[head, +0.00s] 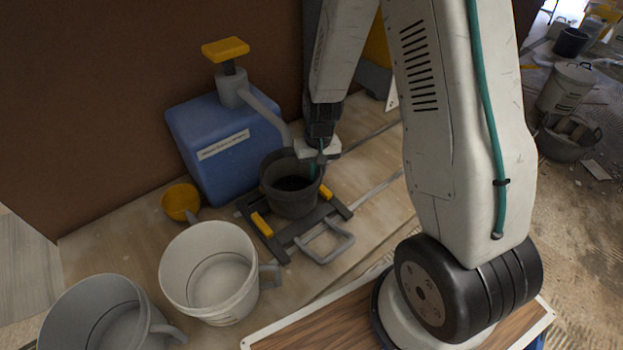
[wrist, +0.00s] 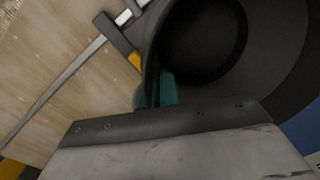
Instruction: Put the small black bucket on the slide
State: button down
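The small black bucket (head: 283,205) is upright between the yellow pads of the slide, a dark frame (head: 284,240) with a grey loop handle. The bucket's base is over the frame; I cannot tell whether it rests on it or hangs just above. My gripper (head: 319,160) reaches down at the bucket's back right rim. In the wrist view the bucket (wrist: 262,60) fills the upper right, and its wall runs between my teal finger pads (wrist: 158,92), one inside and one outside. The fingers look closed on this wall. Part of the slide shows beyond the rim.
A blue canister (head: 222,150) with a yellow-topped pump stands behind left, its grey spout close to the bucket. A yellow scoop (head: 181,202) and two pale buckets, one white (head: 212,275) and one grey (head: 100,318), stand left. Bare board lies right of the slide.

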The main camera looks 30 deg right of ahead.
aim_at(299, 181)
jog(key=f, duration=0.4)
jog(key=shift+w+f, duration=0.1)
jog(key=shift+w, duration=0.1)
jog(key=shift+f, duration=0.15)
jog(key=c, duration=1.6)
grip_release()
jog(key=shift+c, duration=0.2)
